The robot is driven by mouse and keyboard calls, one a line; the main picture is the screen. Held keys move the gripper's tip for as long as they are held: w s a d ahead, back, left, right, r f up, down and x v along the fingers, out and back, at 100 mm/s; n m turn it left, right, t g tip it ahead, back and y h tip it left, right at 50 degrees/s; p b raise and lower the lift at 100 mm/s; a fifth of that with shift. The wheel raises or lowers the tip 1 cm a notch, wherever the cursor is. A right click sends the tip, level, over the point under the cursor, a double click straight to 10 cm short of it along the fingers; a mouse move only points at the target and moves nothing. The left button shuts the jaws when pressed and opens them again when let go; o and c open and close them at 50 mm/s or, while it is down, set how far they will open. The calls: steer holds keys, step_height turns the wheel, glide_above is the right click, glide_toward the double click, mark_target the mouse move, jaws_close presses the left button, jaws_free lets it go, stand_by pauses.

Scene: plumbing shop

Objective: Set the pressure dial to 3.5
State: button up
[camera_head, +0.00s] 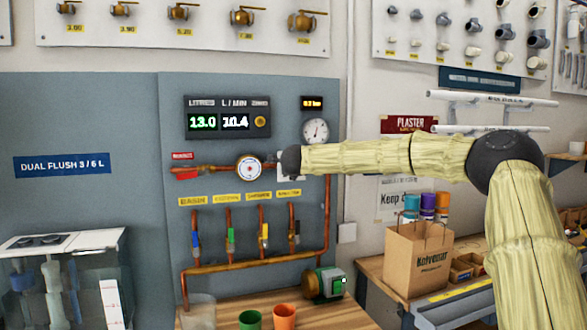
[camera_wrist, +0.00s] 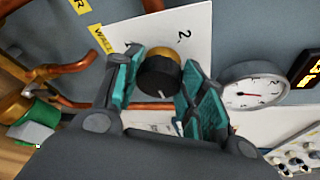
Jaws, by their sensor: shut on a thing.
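The pressure dial is a black knob (camera_wrist: 158,77) with a brass base, mounted on a white plate (camera_wrist: 160,32) that shows a printed 2. A pale pointer line shows on the knob's face. In the wrist view, the teal-padded fingers of my gripper (camera_wrist: 162,72) close on the knob from both sides. In the head view, my arm reaches the panel and mostly hides the plate (camera_head: 284,174) and the knob. A round white pressure gauge (camera_head: 316,131) is just above the arm; it also shows in the wrist view (camera_wrist: 250,92), with a red needle.
A small amber display (camera_head: 312,102) sits above the gauge; its number is too small to read surely. A meter panel (camera_head: 227,117) reads 13.0 and 10.4. Copper pipes (camera_head: 255,260) run below and left of my gripper. Cups (camera_head: 284,316) stand on the bench below.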

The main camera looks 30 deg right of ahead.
steer(key=shift+d+f+m, duration=0.1)
steer(key=shift+f+m, duration=0.05)
steer(key=shift+m, duration=0.25)
steer(key=o, duration=1)
steer(key=shift+s+d, duration=0.1)
steer(key=shift+d, duration=0.05)
steer(key=shift+o, duration=0.2)
steer(key=shift+a, duration=0.2)
steer(key=v, duration=1.1)
steer(key=shift+s+r, duration=0.25)
steer(key=shift+s, duration=0.15)
steer(key=shift+a, duration=0.15)
